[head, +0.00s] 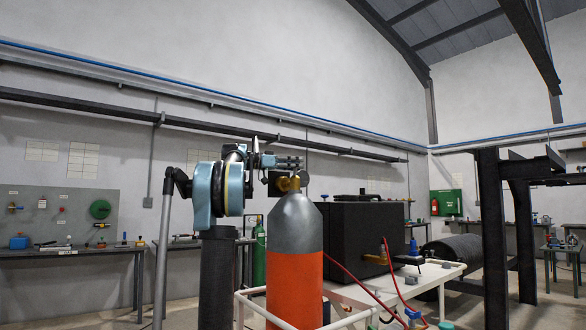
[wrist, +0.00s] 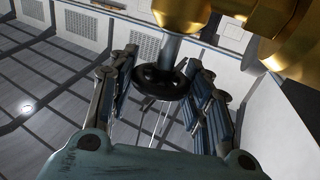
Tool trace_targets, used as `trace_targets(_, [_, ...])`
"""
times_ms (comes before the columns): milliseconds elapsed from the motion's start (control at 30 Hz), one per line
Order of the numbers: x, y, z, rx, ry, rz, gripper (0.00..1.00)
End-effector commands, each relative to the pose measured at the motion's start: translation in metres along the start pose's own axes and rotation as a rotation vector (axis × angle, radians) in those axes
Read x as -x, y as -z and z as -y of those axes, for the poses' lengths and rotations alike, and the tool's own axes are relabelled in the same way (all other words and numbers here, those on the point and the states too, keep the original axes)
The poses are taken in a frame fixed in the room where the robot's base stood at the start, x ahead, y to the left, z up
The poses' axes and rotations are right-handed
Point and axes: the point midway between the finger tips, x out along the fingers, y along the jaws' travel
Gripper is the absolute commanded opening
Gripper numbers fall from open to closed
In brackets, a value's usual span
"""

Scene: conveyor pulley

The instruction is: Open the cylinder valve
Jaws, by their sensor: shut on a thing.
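The gas cylinder (head: 295,285) stands upright in front of me in the head view, orange with a grey shoulder. The brass valve (head: 287,184) sits on its top; brass also fills the top of the wrist view (wrist: 195,15). In the wrist view, the black round handwheel (wrist: 161,84) sits on a grey stem from the brass body. My gripper (wrist: 163,72) has one finger on each side of this handwheel and is shut on it. In the head view my gripper (head: 288,162) is at the valve's height, and the handwheel is hard to make out.
A white-framed cart (head: 437,272) carries a large dark box (head: 365,240); red hoses run over it. A dark steel frame (head: 493,240) stands to the right. Workbenches (head: 70,251) line the walls. A green cylinder (head: 259,258) stands behind.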

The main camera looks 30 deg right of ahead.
Motion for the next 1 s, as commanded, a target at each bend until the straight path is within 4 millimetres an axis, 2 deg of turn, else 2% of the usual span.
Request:
trace_targets(300, [0.0006, 0.0006, 0.0016, 0.0, 0.103, -0.003, 0.21])
trace_targets(600, [0.0008, 0.0007, 0.0023, 0.0, 0.107, -0.003, 0.21])
trace_targets(633, [0.0008, 0.0008, 0.0023, 0.001, 0.107, -0.003, 0.52])
trace_targets(700, [0.0008, 0.0007, 0.0022, 0.0, 0.106, -0.003, 0.66])
trace_targets(1000, [0.0006, 0.0004, 0.0011, 0.0, 0.104, -0.002, 0.66])
